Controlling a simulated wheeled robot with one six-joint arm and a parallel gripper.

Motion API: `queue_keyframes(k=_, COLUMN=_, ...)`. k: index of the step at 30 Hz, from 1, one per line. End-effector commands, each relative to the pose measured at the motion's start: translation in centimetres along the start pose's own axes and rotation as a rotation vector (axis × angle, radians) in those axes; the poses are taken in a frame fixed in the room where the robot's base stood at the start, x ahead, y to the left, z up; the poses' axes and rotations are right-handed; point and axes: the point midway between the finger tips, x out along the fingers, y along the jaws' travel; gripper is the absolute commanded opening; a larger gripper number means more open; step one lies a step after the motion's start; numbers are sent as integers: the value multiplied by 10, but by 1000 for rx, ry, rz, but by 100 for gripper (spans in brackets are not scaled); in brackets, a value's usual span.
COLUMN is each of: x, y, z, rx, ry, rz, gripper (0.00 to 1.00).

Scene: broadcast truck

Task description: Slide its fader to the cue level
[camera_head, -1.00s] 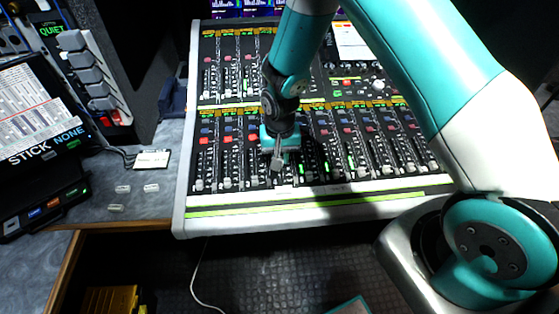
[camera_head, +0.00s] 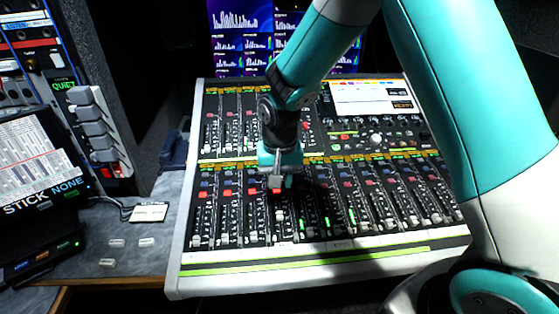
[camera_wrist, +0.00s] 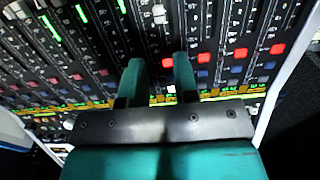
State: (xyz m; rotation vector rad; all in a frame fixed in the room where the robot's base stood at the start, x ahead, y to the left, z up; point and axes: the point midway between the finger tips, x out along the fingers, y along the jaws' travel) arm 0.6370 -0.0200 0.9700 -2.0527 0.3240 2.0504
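The mixing console (camera_head: 300,262) has two banks of channel strips with coloured buttons and faders. My gripper (camera_head: 277,184) is over the front bank, near its row of red buttons. In the wrist view, its two teal fingers (camera_wrist: 159,68) are apart with nothing between them. A pale fader cap (camera_wrist: 159,14) stands in its slot just beyond the fingertips, roughly in line with the gap. In the head view, a pale cap (camera_head: 280,216) shows below the gripper, toward the console's front edge. Which level is the cue level cannot be told.
Several other fader caps and lit green meters (camera_head: 351,217) flank this strip closely. Screens (camera_head: 235,50) stand behind the console. An equipment rack (camera_head: 98,130) and a desk with small loose pieces (camera_head: 117,243) are at the left.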

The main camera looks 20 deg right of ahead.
Motion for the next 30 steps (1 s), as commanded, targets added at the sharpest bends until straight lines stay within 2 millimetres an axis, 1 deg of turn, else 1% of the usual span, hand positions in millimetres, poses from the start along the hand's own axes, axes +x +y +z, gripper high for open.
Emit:
queue_keyframes(k=1, x=-13, y=0, z=-1, rx=0, ry=6, rz=-3, gripper=28)
queue_keyframes(k=3, x=-28, y=0, z=-1, rx=0, ry=5, rz=-3, gripper=28)
queue_keyframes(k=6, x=-44, y=0, z=0, rx=0, ry=2, rz=-2, gripper=28)
queue_keyframes(k=9, x=-56, y=0, z=-1, rx=0, ry=1, rz=-1, gripper=28)
queue_keyframes(k=12, x=-63, y=0, z=0, rx=0, ry=1, rz=-1, gripper=28)
queue_keyframes(k=15, x=-65, y=0, z=0, rx=0, ry=0, rz=0, gripper=28)
queue_keyframes(k=27, x=-65, y=0, z=0, rx=-1, ry=-1, rz=0, gripper=28)
queue_keyframes(k=29, x=-67, y=0, z=2, rx=-10, ry=0, rz=-5, gripper=28)
queue_keyframes(k=30, x=-71, y=-1, z=6, rx=-27, ry=0, rz=-12, gripper=28)
